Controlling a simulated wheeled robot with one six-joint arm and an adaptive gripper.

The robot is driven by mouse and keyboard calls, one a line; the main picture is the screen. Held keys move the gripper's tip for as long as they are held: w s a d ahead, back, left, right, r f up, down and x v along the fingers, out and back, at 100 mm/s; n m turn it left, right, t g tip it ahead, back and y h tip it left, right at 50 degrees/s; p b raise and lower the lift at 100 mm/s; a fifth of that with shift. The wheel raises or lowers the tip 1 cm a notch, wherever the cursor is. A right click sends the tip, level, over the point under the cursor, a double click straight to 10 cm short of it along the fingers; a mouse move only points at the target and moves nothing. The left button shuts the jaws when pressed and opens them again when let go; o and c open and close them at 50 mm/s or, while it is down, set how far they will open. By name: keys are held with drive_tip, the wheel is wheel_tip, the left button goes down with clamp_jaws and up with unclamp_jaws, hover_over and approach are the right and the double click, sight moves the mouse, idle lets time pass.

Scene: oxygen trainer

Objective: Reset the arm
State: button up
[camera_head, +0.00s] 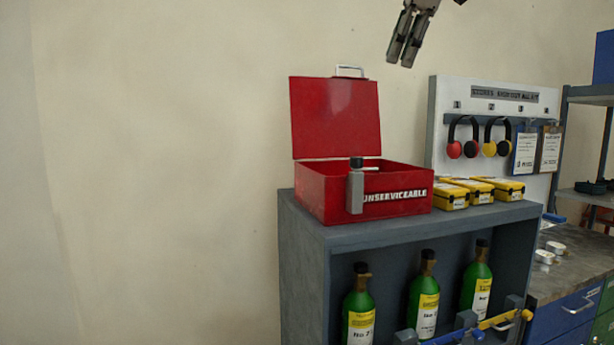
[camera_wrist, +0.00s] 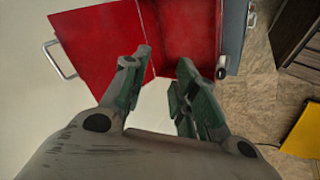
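My gripper (camera_head: 401,58) hangs high at the top of the head view, above and to the right of the red box marked UNSERVICEABLE (camera_head: 325,208). Its fingers point down and touch nothing. In the wrist view my gripper (camera_wrist: 163,68) has a clear gap between its fingers, with nothing held. The red box (camera_wrist: 195,30) shows below and beyond the fingers, with its lid open. Most of my arm is out of the head view.
The box stands on a grey cabinet (camera_head: 300,225) beside several yellow cases (camera_head: 447,197). Green bottles (camera_head: 424,305) stand on the shelf below. A board with ear defenders (camera_head: 463,140) rises at the right. The wall area at the left is free.

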drive_tip(key=s+d+f+m, duration=0.2)
drive_tip(key=f+m, duration=0.1)
drive_tip(key=f, duration=0.5)
drive_tip(key=s+d+f+m+g+h, duration=0.1)
drive_tip(key=s+d+f+m, duration=0.2)
drive_tip(key=f, duration=0.4)
drive_tip(key=d+f+m, duration=0.2)
drive_tip(key=f+m, duration=0.2)
drive_tip(key=f, duration=0.4)
drive_tip(key=s+d+f+m, duration=0.3)
drive_tip(key=s+d+f, duration=0.2)
drive_tip(key=s+f, duration=0.3)
drive_tip(key=s+d+f+m+h, duration=0.1)
drive_tip(key=s+d+f+m, duration=0.2)
drive_tip(key=s+d+f, duration=0.2)
drive_tip(key=s+f, duration=0.3)
drive_tip(key=s, duration=0.1)
drive_tip(key=shift+d+f+g, duration=0.25)
drive_tip(key=shift+d+g, duration=0.05)
drive_tip(key=shift+g, duration=0.1)
drive_tip(key=shift+s, duration=0.1)
